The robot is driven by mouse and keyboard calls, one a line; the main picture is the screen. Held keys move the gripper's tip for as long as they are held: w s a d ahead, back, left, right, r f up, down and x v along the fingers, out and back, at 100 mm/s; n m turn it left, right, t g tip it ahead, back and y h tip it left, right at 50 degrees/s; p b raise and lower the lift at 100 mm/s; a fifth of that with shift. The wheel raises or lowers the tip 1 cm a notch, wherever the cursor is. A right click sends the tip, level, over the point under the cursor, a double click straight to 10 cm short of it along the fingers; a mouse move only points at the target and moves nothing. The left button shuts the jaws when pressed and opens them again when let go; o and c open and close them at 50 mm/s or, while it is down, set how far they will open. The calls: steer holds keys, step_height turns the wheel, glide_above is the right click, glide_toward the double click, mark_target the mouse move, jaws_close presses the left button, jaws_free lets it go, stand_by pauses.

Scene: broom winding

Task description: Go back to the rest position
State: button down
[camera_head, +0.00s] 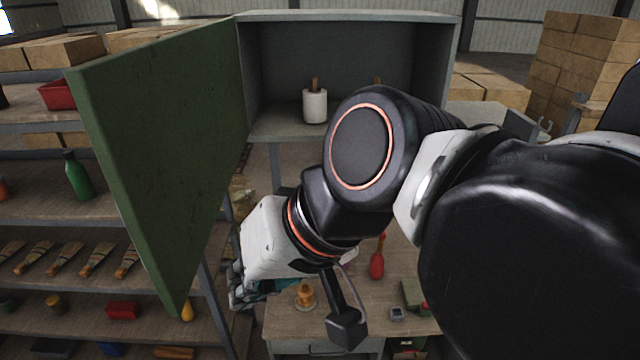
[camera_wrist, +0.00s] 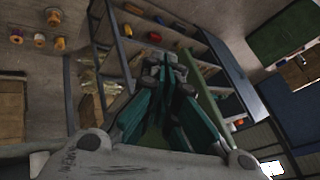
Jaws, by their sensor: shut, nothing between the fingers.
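My gripper (camera_wrist: 165,85) shows in the wrist view with its teal fingers closed together and nothing between them. In the head view my gripper (camera_head: 240,290) hangs low at centre left, partly hidden by my own wrist, beside the left edge of the workbench (camera_head: 330,318). My arm reaches in from the right and covers much of the middle of the head view. The fingers look apart from the shelf and the bench, but the exact gap cannot be told.
A grey cabinet (camera_head: 345,17) stands open with a white roll (camera_head: 315,106) inside. Its green door (camera_head: 160,150) swings out left, close to my gripper. A shelving unit (camera_head: 60,217) stands left. A red tool (camera_head: 377,262) and an orange spool (camera_head: 305,296) are on the bench.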

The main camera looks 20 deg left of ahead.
steer(key=w+d+f+m+t+h+b, duration=0.1)
steer(key=w+d+f+b, duration=0.2)
steer(key=d+f+b, duration=0.4)
steer(key=w+d+f+m+t+h+b, duration=0.1)
steer(key=w+d+f+b, duration=0.25)
steer(key=f+b, duration=0.45)
steer(key=w+d+f+m+t+h+b, duration=0.1)
steer(key=w+d+f+t+b, duration=0.2)
steer(key=d+f, duration=0.5)
steer(key=d+f+m+h+b, duration=0.1)
steer(key=d+f+b, duration=0.4)
steer(key=f+b, duration=0.2)
steer(key=d+f+m+h+b, duration=0.1)
steer(key=d+f+b, duration=0.5)
steer(key=f, duration=0.6)
steer(key=d+f+m+t+h+b, duration=0.1)
steer(key=d+f+m+h+b, duration=0.1)
steer(key=d+f+b, duration=0.4)
step_height(320, 180, down, 4)
steer(key=shift+w+f+b, duration=0.1)
steer(key=shift+w+b, duration=0.35)
steer(key=shift+b, duration=0.75)
